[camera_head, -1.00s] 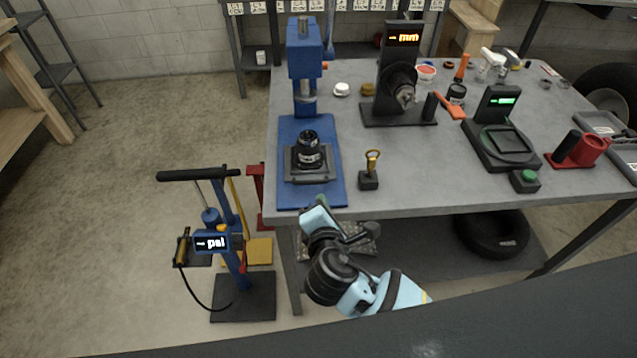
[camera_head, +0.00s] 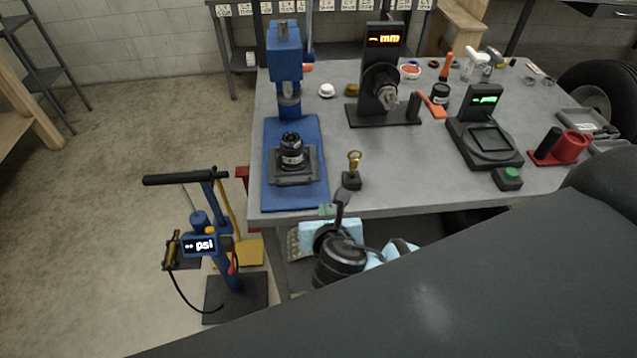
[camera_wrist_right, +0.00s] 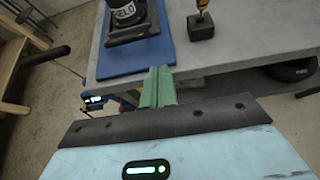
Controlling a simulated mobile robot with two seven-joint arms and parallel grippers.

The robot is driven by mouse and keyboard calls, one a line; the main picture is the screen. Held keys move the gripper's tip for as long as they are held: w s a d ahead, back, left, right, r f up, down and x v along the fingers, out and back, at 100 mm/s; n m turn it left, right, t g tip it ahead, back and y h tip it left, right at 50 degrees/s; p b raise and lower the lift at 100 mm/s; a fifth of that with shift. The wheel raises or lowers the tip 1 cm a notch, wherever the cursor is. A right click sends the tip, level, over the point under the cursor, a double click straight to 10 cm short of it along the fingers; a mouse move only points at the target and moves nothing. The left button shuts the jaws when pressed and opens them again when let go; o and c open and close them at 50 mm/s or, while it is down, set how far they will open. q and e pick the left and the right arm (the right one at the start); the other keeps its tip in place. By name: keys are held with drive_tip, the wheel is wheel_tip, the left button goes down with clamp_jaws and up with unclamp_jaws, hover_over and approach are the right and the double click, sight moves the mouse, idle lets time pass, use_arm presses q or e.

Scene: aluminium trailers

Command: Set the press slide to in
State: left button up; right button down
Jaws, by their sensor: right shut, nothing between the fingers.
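The blue press (camera_head: 285,62) stands at the left end of the table, its ram over the back of a blue base (camera_head: 278,203). The grey press slide (camera_head: 296,180) sits on the base, forward of the ram, carrying a dark labelled part (camera_head: 292,150). In the right wrist view the slide (camera_wrist_right: 118,38) and part (camera_wrist_right: 124,12) show at the top. My right gripper (camera_head: 326,210) is at the table's front edge, just right of the base's front corner. Its green fingers (camera_wrist_right: 157,84) are shut and empty, apart from the slide. My left gripper is out of view.
A small block with a yellow-topped handle (camera_head: 352,180) stands right of the base. A gauge stand with an mm display (camera_head: 383,75) is behind it. A pump with a psi display (camera_head: 199,245) stands on the floor at left. Bare tabletop (camera_head: 405,165) lies right of the handle block.

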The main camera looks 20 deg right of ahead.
approach(318, 179)
drive_tip(key=f, duration=0.1)
drive_tip(key=w+f, duration=0.1)
drive_tip(key=f, duration=0.1)
drive_tip(key=shift+w+d, duration=0.45)
drive_tip(key=shift+w, duration=0.4)
drive_tip(key=shift+w+d, duration=0.15)
drive_tip(key=shift+w, duration=0.4)
drive_tip(key=shift+w+d, duration=0.15)
drive_tip(key=shift+w, duration=0.5)
